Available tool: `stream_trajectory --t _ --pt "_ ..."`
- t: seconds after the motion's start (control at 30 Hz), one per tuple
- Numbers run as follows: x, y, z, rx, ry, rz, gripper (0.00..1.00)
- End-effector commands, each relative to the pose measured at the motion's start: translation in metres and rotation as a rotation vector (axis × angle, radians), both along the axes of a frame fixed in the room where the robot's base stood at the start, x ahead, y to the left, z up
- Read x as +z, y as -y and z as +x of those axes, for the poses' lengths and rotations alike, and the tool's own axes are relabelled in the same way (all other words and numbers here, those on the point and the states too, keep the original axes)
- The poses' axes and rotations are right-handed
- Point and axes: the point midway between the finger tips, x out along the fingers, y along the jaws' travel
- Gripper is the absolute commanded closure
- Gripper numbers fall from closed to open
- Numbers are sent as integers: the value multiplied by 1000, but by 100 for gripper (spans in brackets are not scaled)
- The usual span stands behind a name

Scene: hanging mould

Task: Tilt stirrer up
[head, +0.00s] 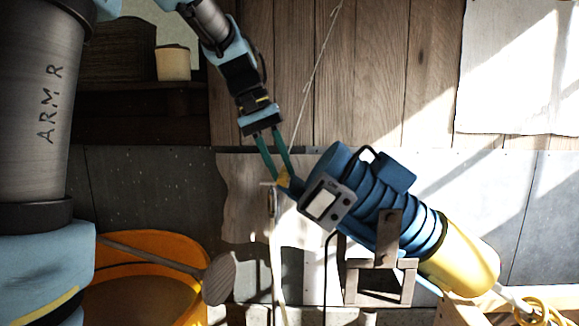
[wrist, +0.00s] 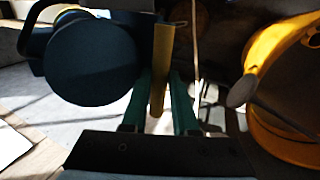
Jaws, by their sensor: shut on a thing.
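The stirrer (head: 385,205) is a ribbed blue motor body with a grey control box and a yellow lower end. It lies tilted on a wooden stand (head: 380,282), its blue end at upper left and its yellow end at lower right. In the wrist view, the round blue end of the stirrer (wrist: 90,58) shows at upper left. My gripper (head: 280,172) reaches down from above with its green fingers shut on a yellow handle (head: 284,181) beside the blue end. In the wrist view the yellow handle (wrist: 161,70) stands between the fingers (wrist: 162,100).
An orange tub (head: 150,265) with a paddle (head: 218,278) across it stands at lower left, and the orange tub (wrist: 265,90) is also at right in the wrist view. A cord (head: 318,60) hangs by my gripper.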

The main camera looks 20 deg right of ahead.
Motion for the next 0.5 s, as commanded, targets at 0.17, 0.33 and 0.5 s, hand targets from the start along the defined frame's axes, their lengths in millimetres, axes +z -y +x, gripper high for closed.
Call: stream_trajectory --t 0.17,0.33,0.5 --pt "-38 -19 9 8 -53 -99 100" --pt "-62 -30 13 7 -92 -185 100" --pt "-81 -37 17 3 -97 -206 100"
